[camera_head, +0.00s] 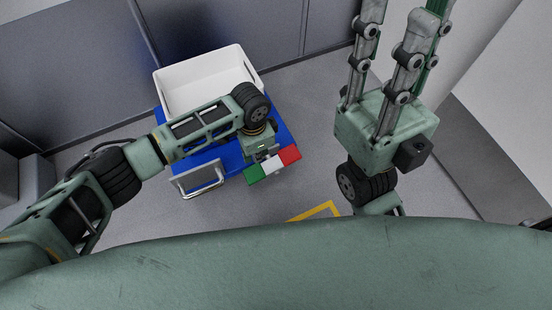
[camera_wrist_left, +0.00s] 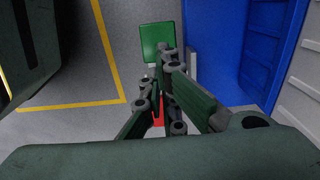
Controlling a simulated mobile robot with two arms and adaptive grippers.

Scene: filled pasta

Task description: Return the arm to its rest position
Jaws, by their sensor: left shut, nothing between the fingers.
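My left arm comes in from the left, over a blue cart. My left gripper (camera_head: 264,153) points down above a green, white and red panel (camera_head: 286,156) at the cart's front. In the left wrist view the left gripper's fingers (camera_wrist_left: 170,68) are together with nothing between them. The panel's green part (camera_wrist_left: 158,38) shows beyond the fingertips, and they hide much of the rest. My right gripper (camera_head: 395,62) is at the upper right, fingers pointing up. Its fingertips are outside the picture.
The blue cart (camera_head: 284,127) carries a white bin (camera_head: 192,72) with nothing visible inside. A metal handle (camera_head: 199,182) sticks out at its front left. Grey panels (camera_head: 225,22) stand behind it. Grey floor (camera_head: 320,110) lies open to its right, with a yellow line (camera_head: 316,210) in front.

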